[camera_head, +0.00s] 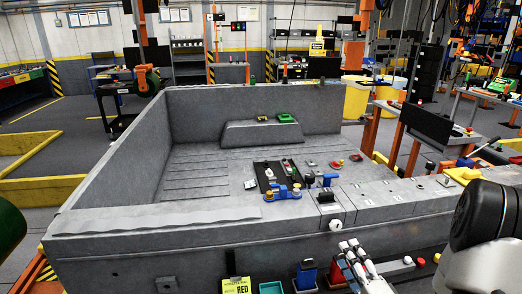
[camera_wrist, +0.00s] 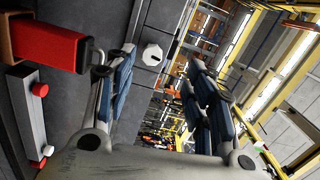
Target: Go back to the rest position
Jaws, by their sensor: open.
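My gripper (camera_wrist: 160,68) is open and empty in the wrist view, its two blue-padded fingers spread wide with nothing between the pads. In the head view my gripper (camera_head: 354,252) shows at the lower middle right, in front of the grey bed carrier (camera_head: 140,225). My grey and black arm comes in from the right edge. A white knob (camera_head: 335,225) on the carrier's front wall lies just beyond the fingers; it also shows in the wrist view (camera_wrist: 152,55). A red block (camera_wrist: 50,45) is beside the left finger in the wrist view.
Small parts and a blue fixture (camera_head: 282,192) sit inside the carrier. Orange-legged tables (camera_head: 385,105) stand at right.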

